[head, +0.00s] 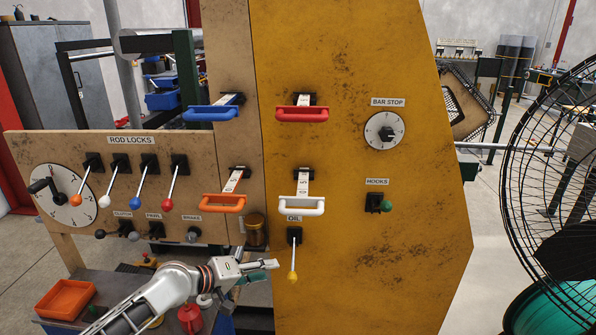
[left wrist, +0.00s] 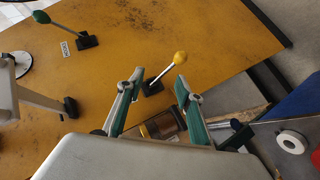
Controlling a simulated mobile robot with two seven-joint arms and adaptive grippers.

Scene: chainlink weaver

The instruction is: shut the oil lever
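The oil lever (head: 292,262) is a metal rod with a yellow knob, hanging down from a black mount under the OIL label (head: 294,218) on the yellow panel. In the left wrist view its yellow knob (left wrist: 180,57) shows just ahead of the fingertips, with its rod running down-left to a black base. My left gripper (head: 268,268) is just left of the yellow knob in the head view, apart from it as far as I can tell. In the left wrist view the two green-padded fingers (left wrist: 160,78) stand apart with nothing between them. My right gripper is not in view.
A white handle (head: 301,206) sticks out above the oil lever, with an orange handle (head: 222,203) to its left. The green-knobbed hooks lever (head: 384,205) is up to the right. An amber jar (head: 255,232) is close above my left gripper. The lower right panel is clear.

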